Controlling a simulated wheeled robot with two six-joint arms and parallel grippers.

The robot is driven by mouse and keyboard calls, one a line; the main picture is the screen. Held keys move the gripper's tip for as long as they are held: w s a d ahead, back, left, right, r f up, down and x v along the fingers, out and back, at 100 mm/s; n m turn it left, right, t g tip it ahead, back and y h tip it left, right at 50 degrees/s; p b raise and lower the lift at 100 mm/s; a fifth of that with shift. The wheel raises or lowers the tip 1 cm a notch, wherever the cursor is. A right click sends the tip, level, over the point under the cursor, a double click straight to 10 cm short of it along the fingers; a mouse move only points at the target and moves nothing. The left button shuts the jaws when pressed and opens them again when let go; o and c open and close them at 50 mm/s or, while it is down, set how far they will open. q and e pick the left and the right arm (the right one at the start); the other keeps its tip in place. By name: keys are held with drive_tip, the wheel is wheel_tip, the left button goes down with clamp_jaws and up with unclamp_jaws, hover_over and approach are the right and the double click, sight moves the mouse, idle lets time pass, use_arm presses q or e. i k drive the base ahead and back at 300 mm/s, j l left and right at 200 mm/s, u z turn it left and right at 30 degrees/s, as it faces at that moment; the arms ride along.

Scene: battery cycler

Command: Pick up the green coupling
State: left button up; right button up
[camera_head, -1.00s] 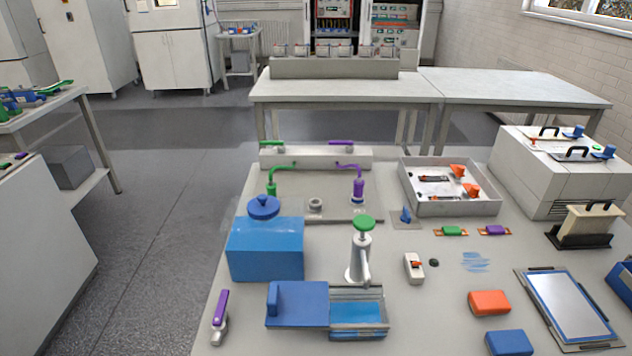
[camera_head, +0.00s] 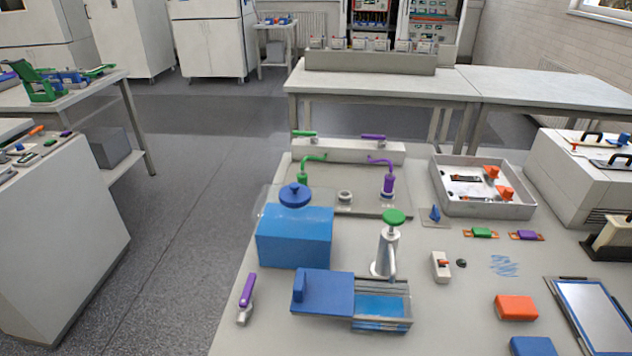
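Several green parts are in view, and I cannot tell for sure which one is the coupling. A small green block (camera_head: 482,232) lies on an orange strip on the bench, beside a like purple block (camera_head: 526,235). A green bent pipe (camera_head: 305,176) stands at the back of the bench, left of a purple bent pipe (camera_head: 388,180). A green lever (camera_head: 306,134) sits on the white ledge behind them. A green round knob (camera_head: 394,216) tops a grey-white upright fitting. Neither of my grippers is in view.
The bench (camera_head: 440,325) also bears a blue box (camera_head: 294,240), a blue-lidded open case (camera_head: 323,293), a grey tray (camera_head: 484,205) and an orange block (camera_head: 516,308). A side table (camera_head: 108,82) and a white cabinet (camera_head: 60,250) stand left. Grey floor (camera_head: 190,180) between is clear.

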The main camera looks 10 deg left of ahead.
sight(302, 176)
drive_tip(key=i+j+z, duration=0.35)
drive_tip(key=j+z, duration=0.15)
drive_tip(key=j, duration=1.35)
drive_tip(key=j+z, duration=0.5)
drive_tip(key=j, duration=1.35)
drive_tip(key=i, duration=0.05)
